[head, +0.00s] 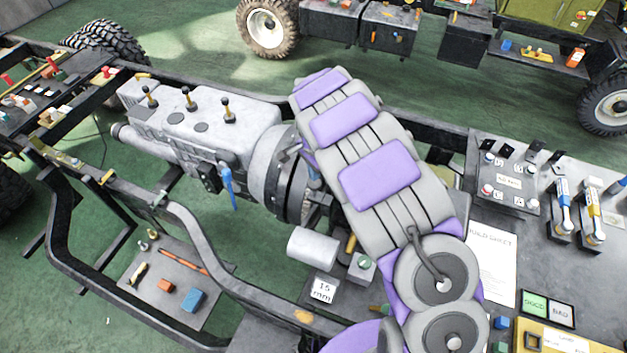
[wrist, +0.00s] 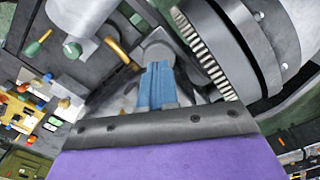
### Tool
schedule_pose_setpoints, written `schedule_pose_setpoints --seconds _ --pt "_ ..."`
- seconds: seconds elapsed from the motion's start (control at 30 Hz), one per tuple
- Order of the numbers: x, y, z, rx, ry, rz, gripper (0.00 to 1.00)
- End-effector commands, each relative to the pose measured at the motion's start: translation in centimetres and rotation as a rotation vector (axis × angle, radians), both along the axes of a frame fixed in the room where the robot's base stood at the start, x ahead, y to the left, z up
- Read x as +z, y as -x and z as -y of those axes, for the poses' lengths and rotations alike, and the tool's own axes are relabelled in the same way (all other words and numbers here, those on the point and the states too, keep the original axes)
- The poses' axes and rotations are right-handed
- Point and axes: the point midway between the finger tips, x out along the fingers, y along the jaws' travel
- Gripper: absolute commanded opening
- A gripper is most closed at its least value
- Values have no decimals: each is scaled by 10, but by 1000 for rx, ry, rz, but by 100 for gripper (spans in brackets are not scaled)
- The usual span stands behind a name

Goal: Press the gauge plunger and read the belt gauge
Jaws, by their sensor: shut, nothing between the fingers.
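My gripper (head: 313,178) is mostly hidden behind my arm in the head view, beside the engine's dark round housing. In the wrist view its blue fingers (wrist: 157,85) are together, with nothing seen between them. Their tips are by a grey rounded part (wrist: 155,48); I cannot tell whether they touch. A grey box with a green knob (head: 365,262) stands below my arm, near a yellow rod (head: 351,243) and a light cylinder (head: 312,248). A "15 mm" card (head: 322,290) lies by them. I cannot tell which part is the belt gauge or its plunger, and no reading is legible.
The grey engine (head: 195,125) sits inside the dark chassis frame (head: 215,268). A toothed ring (wrist: 205,55) is close right of my fingers. A bench at right holds a white sheet (head: 492,265), a green-and-black sign (head: 547,308) and tools. Green floor is open at left.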

Motion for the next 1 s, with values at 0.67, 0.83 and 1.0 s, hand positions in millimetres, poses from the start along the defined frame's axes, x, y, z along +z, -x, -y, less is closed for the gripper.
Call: schedule_pose_setpoints --seconds 0.67,0.83,1.0 --pt "39 0 0 1 1 1 0" --pt "39 0 0 1 1 1 0" --pt "39 0 0 1 1 1 0"
